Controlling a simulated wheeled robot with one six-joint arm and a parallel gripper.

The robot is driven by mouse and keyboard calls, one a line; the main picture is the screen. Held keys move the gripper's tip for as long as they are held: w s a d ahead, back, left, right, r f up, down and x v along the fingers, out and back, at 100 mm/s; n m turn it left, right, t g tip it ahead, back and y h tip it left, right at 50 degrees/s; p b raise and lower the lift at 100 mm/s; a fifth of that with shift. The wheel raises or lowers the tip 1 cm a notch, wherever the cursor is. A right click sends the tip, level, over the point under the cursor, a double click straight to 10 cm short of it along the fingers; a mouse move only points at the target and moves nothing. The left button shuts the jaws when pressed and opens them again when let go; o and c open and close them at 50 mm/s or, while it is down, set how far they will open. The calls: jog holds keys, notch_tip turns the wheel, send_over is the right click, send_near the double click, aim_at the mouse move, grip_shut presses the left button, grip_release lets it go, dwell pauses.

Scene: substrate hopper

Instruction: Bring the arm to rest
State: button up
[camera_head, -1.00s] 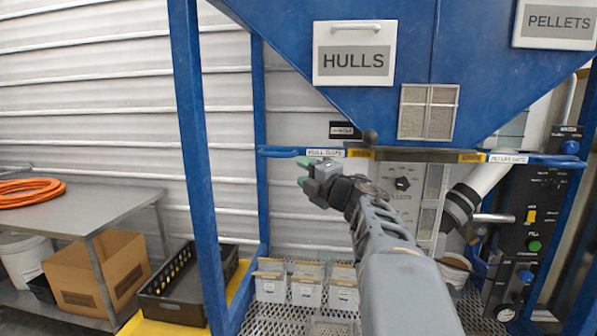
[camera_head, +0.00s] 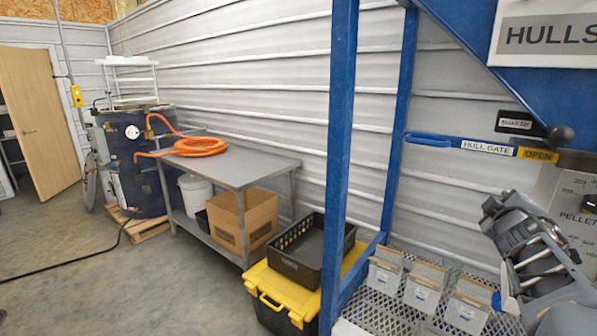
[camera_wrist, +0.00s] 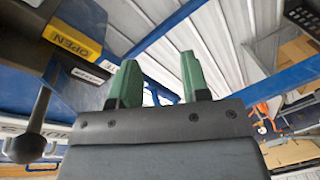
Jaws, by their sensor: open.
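My gripper (camera_wrist: 160,88) shows in the wrist view as two green fingers standing apart, with nothing between them. My arm (camera_head: 535,255) is at the right edge of the head view, bent, in front of the pellet panel; its fingers cannot be made out there. The hull gate bar (camera_head: 485,147), with a blue handle and a yellow OPEN label (camera_head: 537,155), is above and left of the arm. In the wrist view the OPEN label (camera_wrist: 72,38) and a dark ball-ended lever (camera_wrist: 30,142) are left of the fingers, apart from them.
A blue frame post (camera_head: 338,150) stands left of the arm. Several small bins (camera_head: 425,284) sit on the mesh shelf below. A black crate (camera_head: 300,250) rests on a yellow-lidded box (camera_head: 275,295). A metal table (camera_head: 235,170) holds an orange hose (camera_head: 200,146). Floor at left is open.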

jog(key=s+a+f+m+g+y, duration=0.2)
jog(key=s+a+f+m+g, duration=0.25)
jog(key=f, duration=0.35)
jog(key=s+a+f+m+g+y, duration=0.1)
jog(key=s+a+f+m+g, duration=0.3)
jog(key=f, duration=0.4)
jog(key=s+a+f+n+g+y, duration=0.1)
jog(key=s+a+f+y, duration=0.1)
jog(key=a, duration=0.7)
jog(key=s+a+f+n+g+y, duration=0.1)
jog(key=s+a+f+y, duration=0.2)
jog(key=a, duration=0.7)
jog(key=shift+s+a+f+y, duration=0.25)
jog(key=shift+s+f, duration=0.45)
jog(key=shift+s, duration=0.35)
jog(key=shift+d+g, duration=0.15)
jog(key=shift+g, duration=0.1)
